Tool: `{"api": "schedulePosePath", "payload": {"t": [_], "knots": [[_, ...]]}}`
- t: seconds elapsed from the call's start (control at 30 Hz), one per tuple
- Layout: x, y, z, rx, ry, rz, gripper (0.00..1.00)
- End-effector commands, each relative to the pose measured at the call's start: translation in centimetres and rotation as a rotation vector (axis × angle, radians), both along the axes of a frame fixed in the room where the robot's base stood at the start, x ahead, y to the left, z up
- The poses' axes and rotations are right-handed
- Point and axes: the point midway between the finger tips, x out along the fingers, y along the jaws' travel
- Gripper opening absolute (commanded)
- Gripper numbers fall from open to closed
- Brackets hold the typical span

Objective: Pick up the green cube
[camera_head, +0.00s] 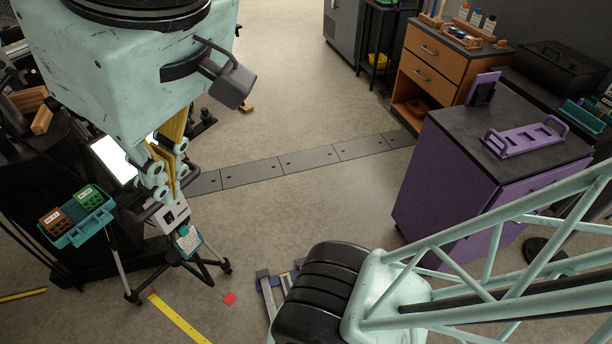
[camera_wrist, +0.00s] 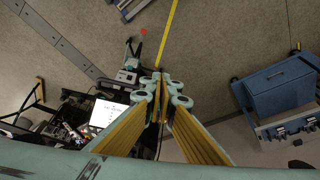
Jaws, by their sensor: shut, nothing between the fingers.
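The green cube (camera_head: 89,197) has a pale label and dark openings in its face. It sits in a small teal tray (camera_head: 72,238) at the left of the head view, beside a brown block (camera_head: 56,221) of like shape. My gripper (camera_head: 166,190) points down to the right of the tray, apart from the cube. Its fingers are closed together with nothing between them; they also meet in the wrist view (camera_wrist: 161,95). I cannot make out the green cube in the wrist view.
A tripod stand (camera_head: 190,250) with a small white-and-teal device is close below my gripper. A lit screen (camera_head: 113,158) stands behind it. A purple cabinet (camera_head: 440,180) and an orange drawer unit (camera_head: 440,65) are at the right. The middle floor is clear.

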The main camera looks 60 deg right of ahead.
Motion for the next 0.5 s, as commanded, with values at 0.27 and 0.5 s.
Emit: {"api": "schedulePosePath", "payload": {"t": [0.27,0.5], "knots": [[-0.26,-0.03,-0.22,0.001,0.002,-0.002,0.01],[-0.27,-0.03,-0.21,0.001,0.002,-0.002,0.23]]}}
